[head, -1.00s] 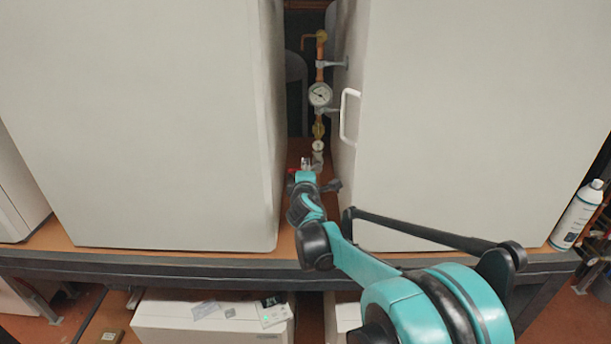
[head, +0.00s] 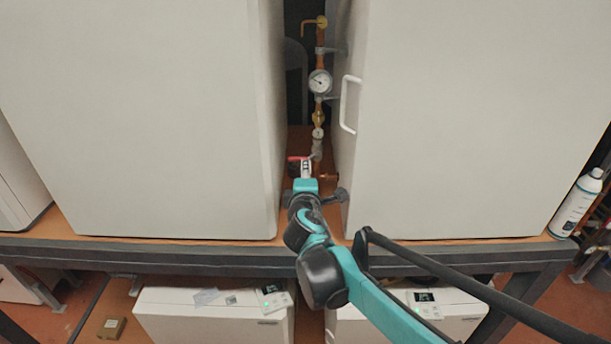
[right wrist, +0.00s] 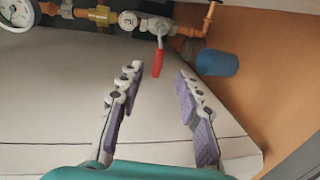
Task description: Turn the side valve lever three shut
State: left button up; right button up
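The valve lever (right wrist: 157,62) is red and hangs down from a metal valve body (right wrist: 152,26) in the right wrist view. Beside it on the pipe is a round white tag (right wrist: 128,20) that reads 3. My right gripper (right wrist: 158,82) is open and empty, one finger on each side of the lever's line. The lever's free end lies between or just beyond the fingertips; I cannot tell the depth. In the head view the red lever (head: 296,158) shows at the tip of my right gripper (head: 306,166), low in the gap. My left gripper is not in view.
Two large white cabinets (head: 150,120) (head: 470,120) leave a narrow gap around the copper pipe (head: 319,60). A pressure gauge (head: 320,81) sits on the pipe, and a white door handle (head: 349,104) juts in from the right cabinet. A blue cylinder (right wrist: 217,62) is right of the lever.

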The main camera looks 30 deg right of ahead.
jog(key=c, duration=0.3)
jog(key=shift+c, duration=0.2)
jog(key=shift+s, duration=0.1)
jog(key=f+p+v, duration=0.2)
jog(key=p+v, duration=0.5)
jog(key=v, duration=0.8)
jog(key=shift+s+a+f+p, duration=0.25)
jog(key=shift+s+f+p, duration=0.1)
jog(key=shift+s+f, duration=0.1)
jog(key=shift+w, duration=0.1)
